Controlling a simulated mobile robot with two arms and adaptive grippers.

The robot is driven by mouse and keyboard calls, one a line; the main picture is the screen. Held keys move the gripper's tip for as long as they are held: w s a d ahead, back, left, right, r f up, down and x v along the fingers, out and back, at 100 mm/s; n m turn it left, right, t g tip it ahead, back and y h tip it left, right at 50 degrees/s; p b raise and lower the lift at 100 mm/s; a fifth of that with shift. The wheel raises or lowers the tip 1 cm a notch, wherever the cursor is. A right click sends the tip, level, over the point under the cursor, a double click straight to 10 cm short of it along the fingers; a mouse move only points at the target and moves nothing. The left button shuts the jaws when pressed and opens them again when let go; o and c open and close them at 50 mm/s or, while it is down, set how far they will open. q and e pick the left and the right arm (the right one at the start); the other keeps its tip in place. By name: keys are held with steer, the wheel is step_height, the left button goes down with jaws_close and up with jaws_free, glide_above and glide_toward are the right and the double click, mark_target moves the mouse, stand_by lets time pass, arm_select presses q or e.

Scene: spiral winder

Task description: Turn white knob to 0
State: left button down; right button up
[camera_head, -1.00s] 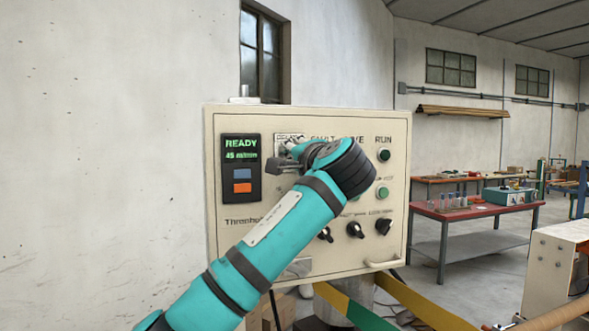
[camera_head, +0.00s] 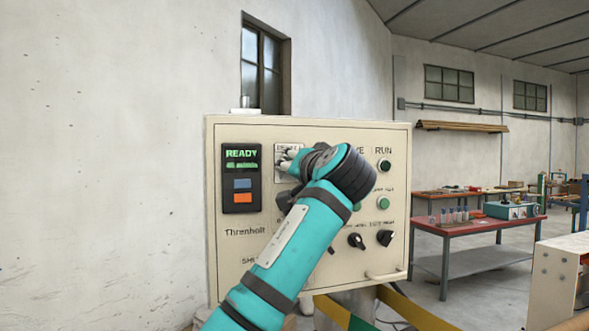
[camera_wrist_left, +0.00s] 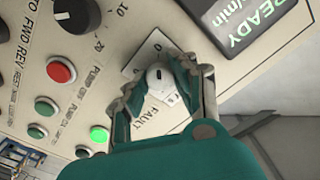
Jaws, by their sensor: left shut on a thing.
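The white knob (camera_wrist_left: 155,80) sits on a pale label plate (camera_wrist_left: 135,66) on the control panel, beside the word FAULT. A short dark mark shows on the knob's face, and a small 0-like character is on the plate near it; the exact setting is hard to tell. My left gripper (camera_wrist_left: 158,77) is shut on the knob, one finger on each side. In the head view my left gripper (camera_head: 287,162) is at the panel's upper part, and my wrist hides most of the knob and its lettering. My right gripper is not in view.
The beige panel (camera_head: 235,270) has a READY display (camera_head: 241,178) left of the knob. Black selector knobs (camera_head: 385,238) and green buttons (camera_head: 384,203) are to the right. A red-topped table (camera_head: 470,228) stands farther back at right.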

arm_select(q)
steer(key=shift+f, duration=0.15)
stand_by(0.3)
steer(key=c, duration=1.1)
jaws_free()
steer(key=shift+o, duration=0.2)
steer(key=v, duration=1.2)
